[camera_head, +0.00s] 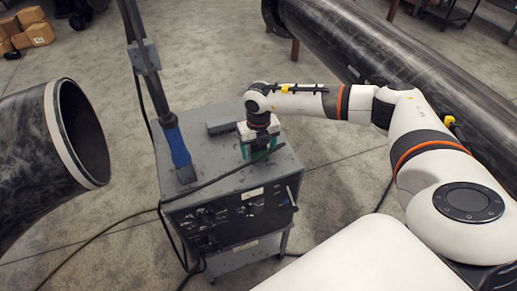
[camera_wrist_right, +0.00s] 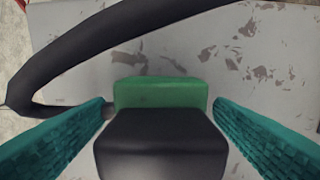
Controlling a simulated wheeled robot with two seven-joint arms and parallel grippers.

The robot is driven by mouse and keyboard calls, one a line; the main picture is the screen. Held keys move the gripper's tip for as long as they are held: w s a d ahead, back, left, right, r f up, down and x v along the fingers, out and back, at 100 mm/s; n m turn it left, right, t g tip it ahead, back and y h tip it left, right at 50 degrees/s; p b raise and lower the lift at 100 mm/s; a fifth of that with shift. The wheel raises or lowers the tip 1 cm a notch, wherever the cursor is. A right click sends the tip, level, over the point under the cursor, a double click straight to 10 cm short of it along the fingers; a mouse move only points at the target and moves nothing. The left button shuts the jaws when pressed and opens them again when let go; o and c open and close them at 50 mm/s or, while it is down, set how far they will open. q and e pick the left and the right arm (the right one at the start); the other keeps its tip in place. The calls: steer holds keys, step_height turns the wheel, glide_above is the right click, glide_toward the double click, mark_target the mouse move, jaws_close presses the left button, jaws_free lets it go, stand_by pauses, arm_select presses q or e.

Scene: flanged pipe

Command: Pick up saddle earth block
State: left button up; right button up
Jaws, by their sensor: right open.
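In the right wrist view, a block with a green far part and a dark, rounded near part (camera_wrist_right: 160,145) sits between my fingers; I take it to be the saddle earth block. My right gripper (camera_wrist_right: 160,104) is open, with one teal ribbed finger on each side of the block. Only narrow gaps show beside the green part; contact cannot be told. In the head view, my right gripper (camera_head: 260,148) points down over the top of the grey welding machine (camera_head: 215,176). The block is mostly hidden there by my wrist and fingers. My left gripper is not in view.
A dark grey box (camera_head: 221,128) lies on the machine top beside my gripper. A post with a blue sleeve (camera_head: 177,148) stands at its left. A black cable (camera_wrist_right: 45,75) curves across the top. A large flanged pipe (camera_head: 80,135) is at left, another pipe (camera_head: 365,45) behind.

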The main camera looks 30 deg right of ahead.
steer(key=c, duration=1)
steer(key=shift+w, duration=0.1)
steer(key=shift+c, duration=0.3)
